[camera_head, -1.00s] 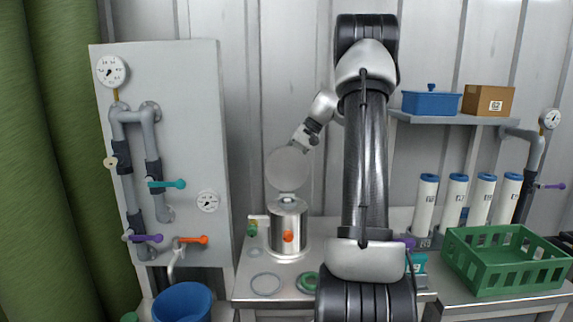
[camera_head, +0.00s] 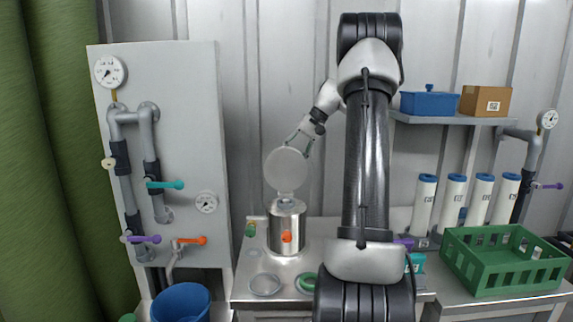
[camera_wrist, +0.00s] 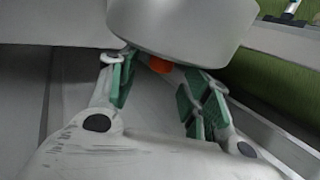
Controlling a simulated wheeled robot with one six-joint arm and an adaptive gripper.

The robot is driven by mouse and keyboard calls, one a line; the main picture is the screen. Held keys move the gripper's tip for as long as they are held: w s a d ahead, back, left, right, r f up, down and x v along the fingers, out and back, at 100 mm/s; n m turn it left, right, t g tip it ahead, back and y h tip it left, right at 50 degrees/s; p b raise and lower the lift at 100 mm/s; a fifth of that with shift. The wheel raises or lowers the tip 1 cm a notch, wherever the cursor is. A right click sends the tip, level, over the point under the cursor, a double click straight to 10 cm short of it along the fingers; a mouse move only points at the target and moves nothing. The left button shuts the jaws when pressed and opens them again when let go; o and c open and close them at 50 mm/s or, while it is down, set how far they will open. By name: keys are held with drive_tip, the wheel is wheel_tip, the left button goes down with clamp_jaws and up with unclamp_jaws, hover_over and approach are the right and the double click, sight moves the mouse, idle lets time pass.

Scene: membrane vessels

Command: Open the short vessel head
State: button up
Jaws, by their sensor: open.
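The short vessel (camera_head: 286,232) is a silver cylinder on the bench, with an orange knob (camera_head: 287,237) on its front. Its round grey head (camera_head: 287,170) stands raised on edge above the body, its flat face towards the head camera. My gripper (camera_head: 297,143) is at the head's upper right edge, partly behind it; I cannot tell whether they touch. In the wrist view my gripper (camera_wrist: 160,95) has its green-padded fingers apart with nothing between them. A large smooth grey rounded surface and a small orange part lie just beyond the fingertips there.
A panel of pipes, gauges and valve handles (camera_head: 165,150) stands left of the vessel. Grey and green rings lie in front of it. A green crate (camera_head: 505,262), several white tubes and a shelf (camera_head: 440,118) with a blue box are right. A blue bucket (camera_head: 181,302) is lower left.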

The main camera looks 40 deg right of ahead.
drive_tip(key=v, duration=0.8)
drive_tip(key=shift+f, duration=0.1)
